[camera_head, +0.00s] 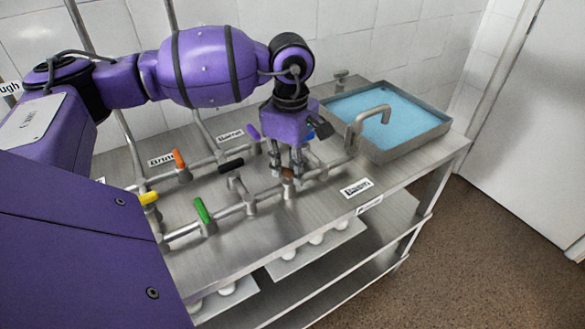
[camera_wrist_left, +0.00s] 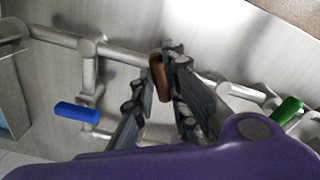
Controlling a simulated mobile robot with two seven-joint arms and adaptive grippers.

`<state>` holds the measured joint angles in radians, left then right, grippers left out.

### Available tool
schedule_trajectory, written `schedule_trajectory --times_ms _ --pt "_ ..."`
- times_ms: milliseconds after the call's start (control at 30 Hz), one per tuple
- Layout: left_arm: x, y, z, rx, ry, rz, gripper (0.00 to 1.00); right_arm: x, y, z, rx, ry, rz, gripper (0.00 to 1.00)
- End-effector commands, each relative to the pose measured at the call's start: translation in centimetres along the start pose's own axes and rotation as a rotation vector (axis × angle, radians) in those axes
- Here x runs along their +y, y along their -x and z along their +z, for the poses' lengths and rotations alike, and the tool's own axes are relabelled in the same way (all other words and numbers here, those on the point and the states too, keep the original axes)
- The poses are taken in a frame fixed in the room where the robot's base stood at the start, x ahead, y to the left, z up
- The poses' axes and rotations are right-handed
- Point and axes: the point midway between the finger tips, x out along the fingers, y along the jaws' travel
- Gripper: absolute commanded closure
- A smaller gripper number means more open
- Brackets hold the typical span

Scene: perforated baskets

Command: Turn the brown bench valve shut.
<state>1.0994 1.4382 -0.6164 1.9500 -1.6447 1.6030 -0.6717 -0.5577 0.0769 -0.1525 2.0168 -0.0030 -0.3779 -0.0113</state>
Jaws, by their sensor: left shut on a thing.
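The brown valve handle (camera_head: 288,173) sits on the front pipe of the steel bench, mostly hidden by my left gripper (camera_head: 290,166) in the head view. My left gripper comes down on it from above and is shut on it. In the left wrist view the brown handle (camera_wrist_left: 157,80) shows between the fingers of the left gripper (camera_wrist_left: 164,76). There it appears to lie across the line of the pipe (camera_wrist_left: 125,54). My right gripper is not in view.
Nearby handles are green (camera_head: 202,210), black (camera_head: 231,166), orange (camera_head: 179,159), yellow (camera_head: 148,198), purple (camera_head: 252,132) and blue (camera_wrist_left: 76,113). A basin of blue water (camera_head: 440,128) with a bent spout (camera_head: 372,115) is at the right.

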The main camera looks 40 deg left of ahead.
Motion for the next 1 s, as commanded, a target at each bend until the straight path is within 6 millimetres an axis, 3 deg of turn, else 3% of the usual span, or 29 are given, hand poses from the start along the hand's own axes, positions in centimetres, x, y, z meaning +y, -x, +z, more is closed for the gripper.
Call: schedule_trajectory --times_ms 500,1000 --pt "-0.2 0.0 0.0 -0.001 -0.412 0.002 1.00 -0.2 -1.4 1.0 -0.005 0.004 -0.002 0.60" --pt "-0.2 0.1 -0.1 0.000 -0.543 0.004 1.00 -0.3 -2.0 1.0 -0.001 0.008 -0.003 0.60"
